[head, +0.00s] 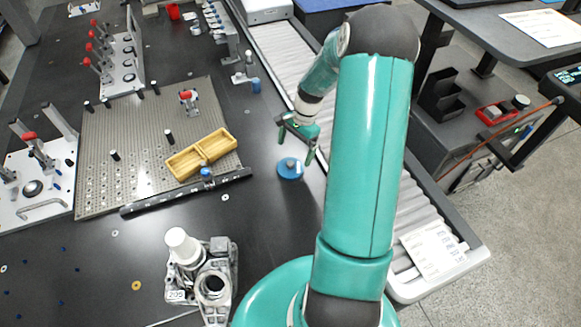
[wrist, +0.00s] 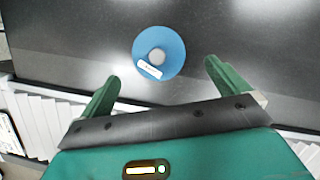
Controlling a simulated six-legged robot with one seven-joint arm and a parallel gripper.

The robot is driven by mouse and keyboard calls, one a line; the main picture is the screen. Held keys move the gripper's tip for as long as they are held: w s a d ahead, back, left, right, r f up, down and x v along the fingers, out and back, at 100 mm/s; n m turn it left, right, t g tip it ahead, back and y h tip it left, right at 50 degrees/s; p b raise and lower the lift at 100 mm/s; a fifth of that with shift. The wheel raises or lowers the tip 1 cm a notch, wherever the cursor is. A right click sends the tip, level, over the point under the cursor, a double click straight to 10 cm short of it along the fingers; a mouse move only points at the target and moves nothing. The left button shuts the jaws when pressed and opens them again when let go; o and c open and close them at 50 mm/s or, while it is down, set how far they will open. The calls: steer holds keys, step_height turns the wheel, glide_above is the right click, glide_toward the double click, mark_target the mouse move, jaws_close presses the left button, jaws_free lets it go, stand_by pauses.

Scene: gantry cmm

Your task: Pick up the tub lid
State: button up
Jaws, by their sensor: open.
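The tub lid looks to be the round blue disc (head: 290,169) with a pale grey knob, lying flat on the dark table near its right edge. In the wrist view the blue disc (wrist: 159,53) shows a white label beside its knob. My gripper (head: 296,144) is above the table by the disc. In the wrist view its two green fingers are spread apart (wrist: 161,76), with nothing between them. The disc lies ahead of the fingertips, roughly centred between them, and does not appear to be touched.
A yellow divided tray (head: 186,167) sits on the perforated plate (head: 130,125), left of the disc. A black bar (head: 187,192) lies along the plate's front edge. A metal casting (head: 217,270) stands at front left. A conveyor (head: 280,55) runs along the table's right side. Table around the disc is clear.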

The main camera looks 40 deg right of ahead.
mark_target(291, 162)
steer(key=x, duration=0.6)
steer(key=shift+s+a+f, duration=0.15)
steer(key=shift+s+a, duration=0.05)
steer(key=shift+a, duration=0.05)
steer(key=c, duration=0.9)
steer(key=shift+c, duration=0.2)
